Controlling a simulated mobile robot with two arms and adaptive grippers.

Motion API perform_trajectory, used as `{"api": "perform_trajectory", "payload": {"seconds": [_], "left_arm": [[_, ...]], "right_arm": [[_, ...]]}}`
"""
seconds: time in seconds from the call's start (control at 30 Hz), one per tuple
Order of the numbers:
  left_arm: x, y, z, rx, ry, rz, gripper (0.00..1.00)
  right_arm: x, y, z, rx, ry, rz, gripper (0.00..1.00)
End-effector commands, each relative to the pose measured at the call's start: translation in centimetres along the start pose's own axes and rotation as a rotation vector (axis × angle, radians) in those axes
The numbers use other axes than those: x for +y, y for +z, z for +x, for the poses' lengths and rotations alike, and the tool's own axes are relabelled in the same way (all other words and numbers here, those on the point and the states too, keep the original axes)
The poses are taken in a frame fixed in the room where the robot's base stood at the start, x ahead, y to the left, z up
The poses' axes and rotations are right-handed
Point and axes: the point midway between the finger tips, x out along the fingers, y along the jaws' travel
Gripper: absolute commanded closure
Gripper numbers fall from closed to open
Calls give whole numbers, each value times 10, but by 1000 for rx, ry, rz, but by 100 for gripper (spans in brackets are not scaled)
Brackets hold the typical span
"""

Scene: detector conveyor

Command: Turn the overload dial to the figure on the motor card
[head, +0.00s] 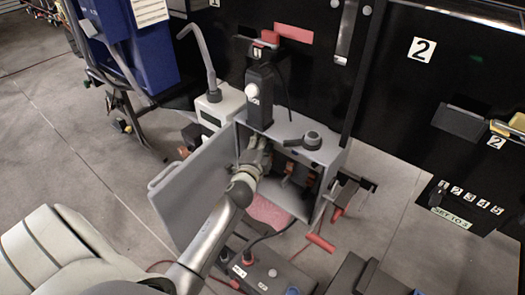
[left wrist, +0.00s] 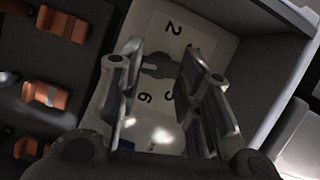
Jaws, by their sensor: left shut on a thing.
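A grey box (head: 329,158) stands open in the head view, its door (head: 190,190) swung out to the left. My left gripper (head: 259,152) reaches inside it. In the left wrist view a pale plate (left wrist: 208,38) carries figures; I read 2, 5 and 6. The fingers of my left gripper (left wrist: 160,66) stand over this plate, shut on the dial (left wrist: 151,70), which is mostly hidden between them. Where its pointer stands cannot be told. A label (head: 450,218) at the right seems to read "SET TO 3"; whether it is the motor card is unclear. My right gripper is out of view.
Orange-brown parts (left wrist: 45,94) sit beside the plate inside the box. A control box (head: 262,268) with buttons lies in front. Open floor (head: 70,140) is at left.

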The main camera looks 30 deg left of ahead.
Motion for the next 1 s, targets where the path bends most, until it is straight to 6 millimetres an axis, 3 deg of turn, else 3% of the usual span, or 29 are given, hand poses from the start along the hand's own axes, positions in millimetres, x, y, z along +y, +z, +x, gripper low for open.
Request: {"api": "perform_trajectory", "payload": {"seconds": [0.03,0.33,0.97,1.0], "left_arm": [[7,1,0,1,-12,28,92],[6,1,0,1,-68,168,92],[4,0,0,0,-85,217,92],[4,0,0,1,-85,217,64]], "right_arm": [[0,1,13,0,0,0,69],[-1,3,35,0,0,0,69],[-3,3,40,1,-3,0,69],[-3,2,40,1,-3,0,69]]}}
